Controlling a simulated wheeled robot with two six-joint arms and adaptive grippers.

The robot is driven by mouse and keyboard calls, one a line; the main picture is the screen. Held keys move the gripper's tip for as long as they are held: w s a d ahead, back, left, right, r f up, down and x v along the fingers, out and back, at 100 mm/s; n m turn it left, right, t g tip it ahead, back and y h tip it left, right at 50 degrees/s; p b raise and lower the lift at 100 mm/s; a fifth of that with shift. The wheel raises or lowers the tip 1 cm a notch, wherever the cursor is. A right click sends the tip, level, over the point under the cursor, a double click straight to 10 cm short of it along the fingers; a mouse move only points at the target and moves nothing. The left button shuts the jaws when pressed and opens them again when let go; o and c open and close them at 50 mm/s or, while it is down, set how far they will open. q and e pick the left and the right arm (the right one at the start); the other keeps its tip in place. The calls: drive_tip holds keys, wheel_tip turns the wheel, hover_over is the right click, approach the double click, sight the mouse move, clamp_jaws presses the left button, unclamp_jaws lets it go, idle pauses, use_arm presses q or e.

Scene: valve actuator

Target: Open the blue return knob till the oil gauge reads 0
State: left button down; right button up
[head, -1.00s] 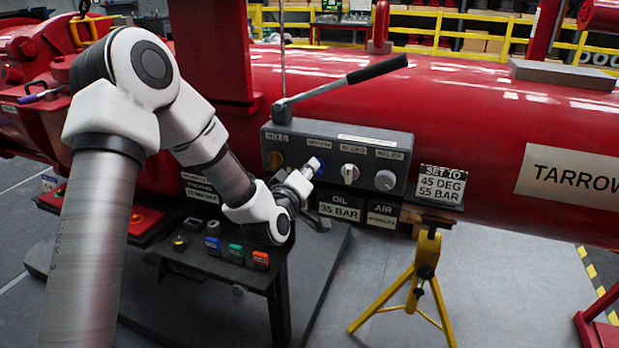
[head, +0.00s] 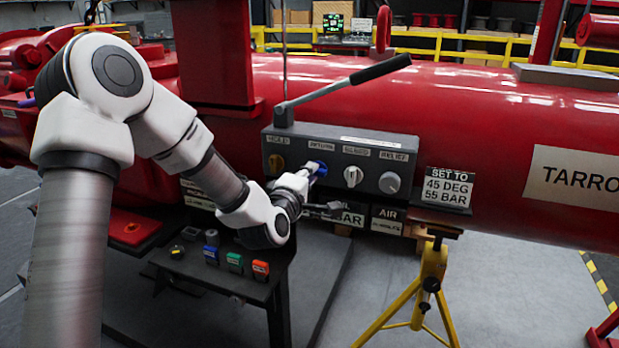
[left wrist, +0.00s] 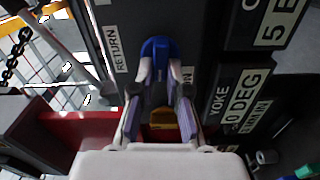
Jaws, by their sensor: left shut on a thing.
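The blue return knob (head: 319,167) is on the dark valve panel (head: 370,143), under the RETURN label. My left gripper (head: 312,172) is shut on it. In the left wrist view, the two fingertips (left wrist: 157,70) close around the blue knob (left wrist: 157,46). The oil gauge plate (head: 351,218) hangs below the panel. My gripper hides most of it in the head view, leaving only "BAR". In the left wrist view, a plate with a "5" (left wrist: 276,25) is cut off by the frame edge, so its full reading is unclear. My right gripper is out of view.
A black-handled lever (head: 345,80) rises above the panel. A small table with coloured blocks (head: 235,262) stands below my arm.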

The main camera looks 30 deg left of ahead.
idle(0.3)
use_arm(q)
drive_tip(key=c, duration=1.2)
unclamp_jaws()
drive_tip(key=shift+o, duration=0.2)
drive_tip(key=v, duration=0.7)
drive_tip(key=shift+s, duration=0.25)
drive_tip(key=shift+f, duration=0.1)
